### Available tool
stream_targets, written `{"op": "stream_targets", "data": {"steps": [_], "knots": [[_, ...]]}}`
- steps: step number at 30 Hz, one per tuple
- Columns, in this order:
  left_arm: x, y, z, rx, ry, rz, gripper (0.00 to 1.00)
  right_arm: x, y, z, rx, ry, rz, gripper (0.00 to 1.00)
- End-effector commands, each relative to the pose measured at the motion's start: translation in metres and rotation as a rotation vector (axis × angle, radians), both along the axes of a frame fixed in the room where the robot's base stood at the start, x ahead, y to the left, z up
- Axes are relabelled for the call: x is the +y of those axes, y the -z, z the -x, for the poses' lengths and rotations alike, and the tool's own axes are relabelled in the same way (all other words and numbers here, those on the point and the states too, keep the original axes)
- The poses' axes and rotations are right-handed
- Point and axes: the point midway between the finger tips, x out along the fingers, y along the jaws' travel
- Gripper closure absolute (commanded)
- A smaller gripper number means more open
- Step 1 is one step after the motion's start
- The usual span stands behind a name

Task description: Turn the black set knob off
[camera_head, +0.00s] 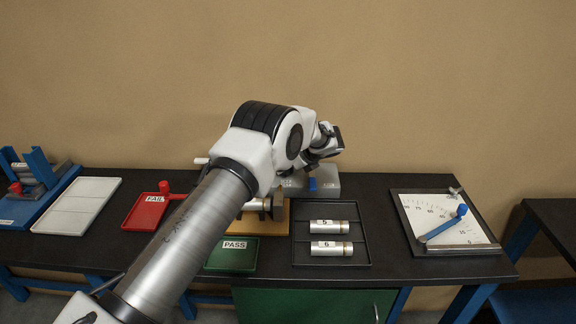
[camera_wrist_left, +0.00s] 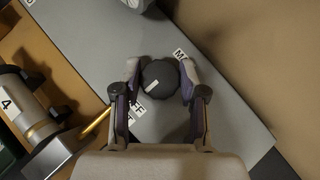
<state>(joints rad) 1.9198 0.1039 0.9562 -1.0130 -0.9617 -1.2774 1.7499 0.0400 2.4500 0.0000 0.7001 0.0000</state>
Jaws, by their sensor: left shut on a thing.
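The black set knob (camera_wrist_left: 160,77) sits on the grey top of a panel (camera_wrist_left: 95,40) in the left wrist view. A white pointer mark on it points down-left, roughly toward a white label (camera_wrist_left: 136,109) ending in "FF". A partly covered label starting with "M" (camera_wrist_left: 181,56) lies up-right of it. My left gripper (camera_wrist_left: 160,70) has a finger on each side of the knob and is shut on it. In the head view my left arm reaches over the grey unit (camera_head: 326,181) and hides the knob and fingertips. My right gripper is not in view.
Red FAIL (camera_head: 146,213) and green PASS (camera_head: 218,262) trays flank my arm. A scale board (camera_head: 425,210) stands right.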

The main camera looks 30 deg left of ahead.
Motion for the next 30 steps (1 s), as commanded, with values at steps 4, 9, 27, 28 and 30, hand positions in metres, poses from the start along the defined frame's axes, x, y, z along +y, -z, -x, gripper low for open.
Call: {"op": "stream_targets", "data": {"steps": [4, 9, 27, 28, 30], "knots": [[0.002, 0.002, 0.001, 0.004, -0.001, -0.001, 0.93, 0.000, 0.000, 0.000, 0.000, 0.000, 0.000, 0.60], [0.001, 0.002, 0.001, 0.003, -0.001, -0.001, 0.34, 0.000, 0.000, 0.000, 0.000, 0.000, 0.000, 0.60], [-0.047, -0.050, 0.011, 0.002, 0.002, -0.001, 0.34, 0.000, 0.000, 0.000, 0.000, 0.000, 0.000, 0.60], [-0.053, -0.055, 0.012, 0.000, 0.002, -0.001, 0.34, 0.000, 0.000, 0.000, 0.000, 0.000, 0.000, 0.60], [-0.063, -0.066, 0.014, 0.001, 0.001, 0.000, 0.34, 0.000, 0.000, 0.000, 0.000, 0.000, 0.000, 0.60]]}}
